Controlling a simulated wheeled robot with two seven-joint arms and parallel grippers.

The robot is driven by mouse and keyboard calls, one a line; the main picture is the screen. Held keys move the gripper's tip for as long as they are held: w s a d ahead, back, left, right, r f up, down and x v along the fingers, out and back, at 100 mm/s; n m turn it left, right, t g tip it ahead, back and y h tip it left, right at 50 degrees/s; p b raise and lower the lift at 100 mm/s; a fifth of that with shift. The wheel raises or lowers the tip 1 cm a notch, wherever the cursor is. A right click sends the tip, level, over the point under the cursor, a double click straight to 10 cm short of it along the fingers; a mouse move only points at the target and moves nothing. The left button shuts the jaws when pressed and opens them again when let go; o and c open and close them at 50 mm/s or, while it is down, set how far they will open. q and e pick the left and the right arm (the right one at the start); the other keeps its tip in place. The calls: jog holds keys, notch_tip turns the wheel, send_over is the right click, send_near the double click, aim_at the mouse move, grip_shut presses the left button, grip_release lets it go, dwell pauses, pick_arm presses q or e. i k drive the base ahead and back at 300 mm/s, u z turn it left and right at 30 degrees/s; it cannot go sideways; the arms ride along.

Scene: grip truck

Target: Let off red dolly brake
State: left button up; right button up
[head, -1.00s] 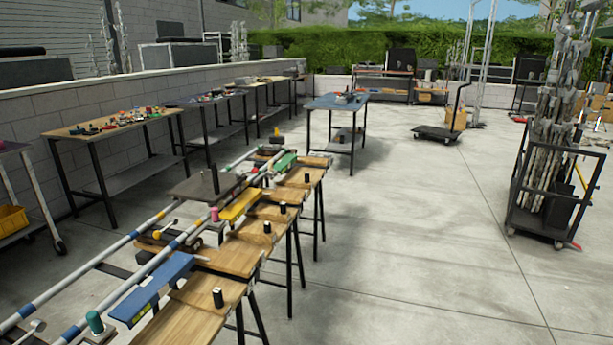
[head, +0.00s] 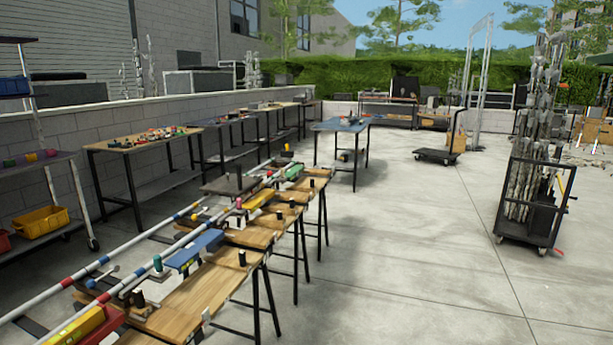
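A dark wheeled cart (head: 507,205) stands on the paving at the right, loaded with tall grey stands (head: 530,140). A small red piece (head: 559,253) sticks out low by its right wheel. It may be a brake pedal, but it is too small to tell its position. A low flat dolly (head: 436,157) with an upright handle stands further back. I cannot tell which of these is the red dolly. Neither of my grippers is in view.
Workbenches with striped rails (head: 85,275) and wooden tops (head: 190,300) fill the left foreground. A shelf cart with a yellow bin (head: 40,222) stands at far left. Tables line the block wall (head: 60,130).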

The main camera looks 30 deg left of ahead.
aim_at(269, 174)
jog(key=z, duration=0.1)
jog(key=i, duration=1.45)
jog(key=u, duration=0.6)
jog(key=i, duration=1.45)
jog(key=u, duration=1.2)
